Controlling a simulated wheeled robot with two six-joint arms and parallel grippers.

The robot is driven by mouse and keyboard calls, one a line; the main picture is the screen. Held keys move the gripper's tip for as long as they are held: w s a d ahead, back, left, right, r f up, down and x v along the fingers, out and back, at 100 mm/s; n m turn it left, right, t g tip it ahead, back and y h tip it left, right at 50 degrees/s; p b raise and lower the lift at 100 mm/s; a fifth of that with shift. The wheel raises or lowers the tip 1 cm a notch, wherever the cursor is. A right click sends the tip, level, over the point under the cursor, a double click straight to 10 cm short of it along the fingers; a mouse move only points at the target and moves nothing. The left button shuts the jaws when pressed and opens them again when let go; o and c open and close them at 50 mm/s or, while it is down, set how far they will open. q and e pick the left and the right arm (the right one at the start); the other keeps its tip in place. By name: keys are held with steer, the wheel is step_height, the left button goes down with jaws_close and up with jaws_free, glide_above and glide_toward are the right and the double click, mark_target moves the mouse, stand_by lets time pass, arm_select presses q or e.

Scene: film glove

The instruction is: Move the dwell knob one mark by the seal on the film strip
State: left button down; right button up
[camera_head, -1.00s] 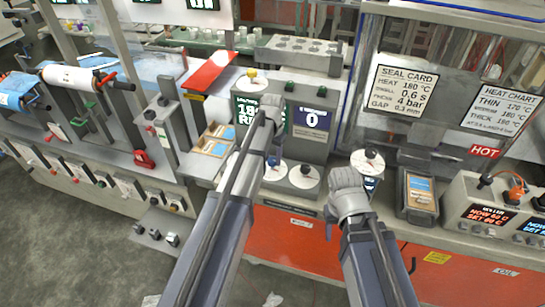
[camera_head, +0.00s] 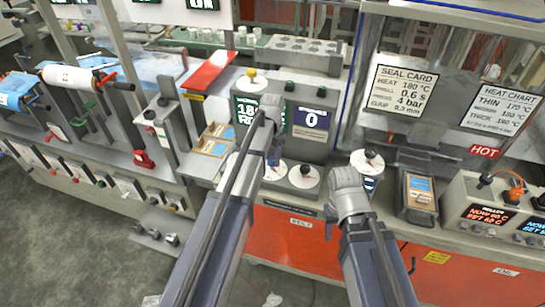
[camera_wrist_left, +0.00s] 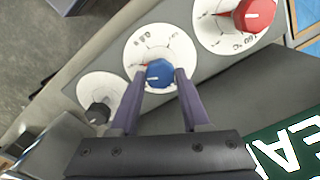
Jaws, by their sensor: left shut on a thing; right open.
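A blue knob (camera_wrist_left: 159,73) sits on a white dial (camera_wrist_left: 150,42) with marks around it. A small red pointer shows at its left. The print is too small to read for certain. My left gripper (camera_wrist_left: 162,82) is shut on the blue knob, one finger on each side. In the head view my left gripper (camera_head: 274,150) is at the panel below the green screen and mostly hides this knob. My right gripper (camera_head: 345,183) is open, in front of the counter near a black knob on a white dial (camera_head: 367,162). A seal card (camera_head: 403,88) reads 180 °C, 0.6 s, 4 bar.
A red knob (camera_wrist_left: 254,15) and a black knob (camera_wrist_left: 98,113) stand on neighbouring dials, close to my left fingers. A brown tray with blue pieces (camera_head: 214,140) lies left of the panel. A grey holder with a blue piece (camera_head: 420,190) stands at the right.

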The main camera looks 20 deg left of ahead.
mark_target(273, 159)
arm_select(q)
steer(key=shift+c, duration=1.9)
jaws_free()
step_height(273, 159, up, 8)
steer(key=p, duration=0.8)
steer(key=shift+s+d+f, duration=0.1)
steer(key=shift+f, duration=0.05)
steer(key=s+d+f+n+b, duration=0.1)
steer(key=s+d, duration=0.3)
steer(key=s, duration=0.4)
steer(key=s+d+f+b, duration=0.1)
steer(key=s+d+b, duration=0.1)
steer(key=s+d, duration=0.2)
steer(key=s+d+f+n+y+b, duration=0.1)
steer(key=s+d, duration=0.4)
steer(key=s, duration=0.6)
steer(key=shift+s+f+n, duration=0.3)
steer(key=shift+s+f, duration=0.05)
steer(key=shift+f, duration=0.2)
